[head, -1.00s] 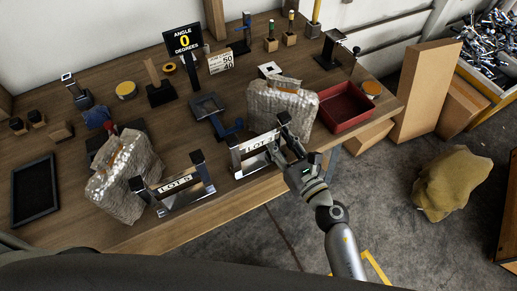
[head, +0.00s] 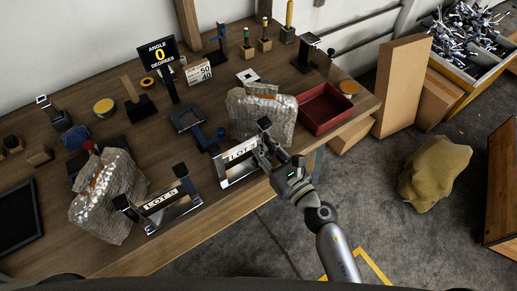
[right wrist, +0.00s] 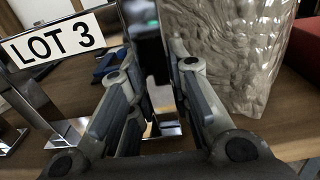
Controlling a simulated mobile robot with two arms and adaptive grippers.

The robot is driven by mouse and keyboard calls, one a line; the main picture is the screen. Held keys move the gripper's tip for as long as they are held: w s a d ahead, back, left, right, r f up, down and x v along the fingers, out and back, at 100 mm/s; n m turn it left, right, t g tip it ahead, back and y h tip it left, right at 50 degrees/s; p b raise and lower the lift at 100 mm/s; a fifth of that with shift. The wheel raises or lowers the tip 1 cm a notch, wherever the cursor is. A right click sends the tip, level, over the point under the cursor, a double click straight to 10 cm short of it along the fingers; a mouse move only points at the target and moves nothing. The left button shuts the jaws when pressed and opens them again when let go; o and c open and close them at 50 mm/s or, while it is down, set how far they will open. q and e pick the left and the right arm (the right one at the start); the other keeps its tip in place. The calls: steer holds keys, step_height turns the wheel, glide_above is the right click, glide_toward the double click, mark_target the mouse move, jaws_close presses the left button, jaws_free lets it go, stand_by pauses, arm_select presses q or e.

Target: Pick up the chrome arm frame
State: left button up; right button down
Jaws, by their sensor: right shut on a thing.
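A chrome arm frame with a white LOT label (head: 238,153) stands near the front edge of the wooden bench. In the right wrist view its label (right wrist: 52,41) reads LOT 3. My right gripper (head: 264,147) is at the frame's right end, shut on its upright, which has a dark top. In the right wrist view my fingers (right wrist: 155,62) lie on both sides of this upright and partly hide it. A second chrome frame, labelled LOT 5 (head: 160,201), stands further left on the bench. My left gripper is not in view.
A wrapped, crumpled package (head: 244,118) stands close behind the held frame. Another (head: 103,205) is beside the LOT 5 frame. A red tray (head: 345,112) is at the bench's right end. The floor in front is mostly clear.

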step_height(320, 180, up, 17)
steer(key=p, duration=1)
steer(key=shift+f, duration=0.1)
steer(key=shift+r+p, duration=0.45)
steer(key=shift+r, duration=0.15)
